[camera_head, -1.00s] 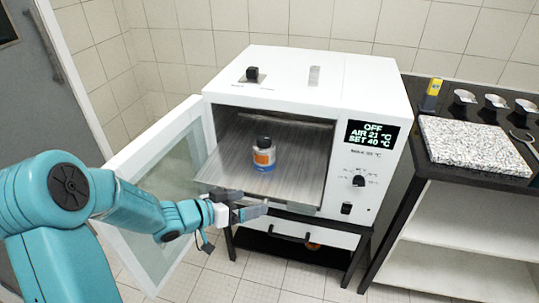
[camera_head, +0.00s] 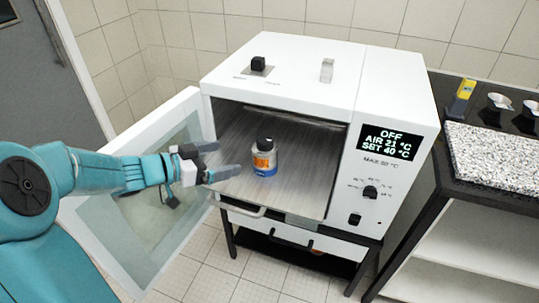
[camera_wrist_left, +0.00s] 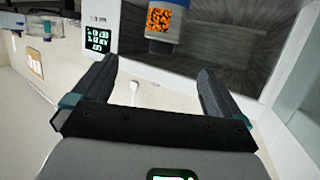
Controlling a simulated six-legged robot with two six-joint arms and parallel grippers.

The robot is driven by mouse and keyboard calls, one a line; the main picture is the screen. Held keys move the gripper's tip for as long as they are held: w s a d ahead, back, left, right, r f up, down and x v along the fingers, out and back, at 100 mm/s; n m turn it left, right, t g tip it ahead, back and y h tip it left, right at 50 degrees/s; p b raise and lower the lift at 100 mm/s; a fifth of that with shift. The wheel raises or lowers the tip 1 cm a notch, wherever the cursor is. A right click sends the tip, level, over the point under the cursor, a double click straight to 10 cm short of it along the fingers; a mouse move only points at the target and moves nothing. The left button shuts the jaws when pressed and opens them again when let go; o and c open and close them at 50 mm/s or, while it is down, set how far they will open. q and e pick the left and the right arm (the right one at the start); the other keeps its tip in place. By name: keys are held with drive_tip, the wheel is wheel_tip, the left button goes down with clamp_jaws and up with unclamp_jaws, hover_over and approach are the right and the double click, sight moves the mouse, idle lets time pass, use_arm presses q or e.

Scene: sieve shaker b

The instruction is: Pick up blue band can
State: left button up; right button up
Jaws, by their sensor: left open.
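The can (camera_head: 264,157) stands upright on the floor of the open white oven. It has a black lid, an orange label and a blue band at its base. In the left wrist view the can (camera_wrist_left: 161,22) shows at the top, beyond the fingertips, with its orange label and a blue part. My left gripper (camera_head: 222,160) is open and empty at the oven opening, just left of the can and apart from it. Its two fingers (camera_wrist_left: 155,85) also show in the left wrist view with nothing between them. My right gripper is not in view.
The oven door (camera_head: 150,180) stands open on the left, behind my left arm. The oven's display (camera_head: 388,145) reads OFF. A dark bench with a speckled slab (camera_head: 500,155), a yellow device (camera_head: 461,98) and metal cups is at the right.

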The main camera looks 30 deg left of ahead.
sight(260, 151)
use_arm(q)
drive_tip(key=b+x, duration=0.1)
drive_tip(key=x, duration=0.9)
drive_tip(key=shift+w+d+f+b, duration=0.1)
drive_tip(key=shift+w+b, duration=0.15)
drive_tip(key=shift+b, duration=0.05)
drive_tip(key=x, duration=0.5)
drive_tip(key=shift+w+b, duration=0.3)
drive_tip(key=shift+w, duration=0.15)
drive_tip(key=shift+s, duration=0.1)
drive_tip(key=c, duration=1.2)
drive_tip(key=shift+c, duration=0.9)
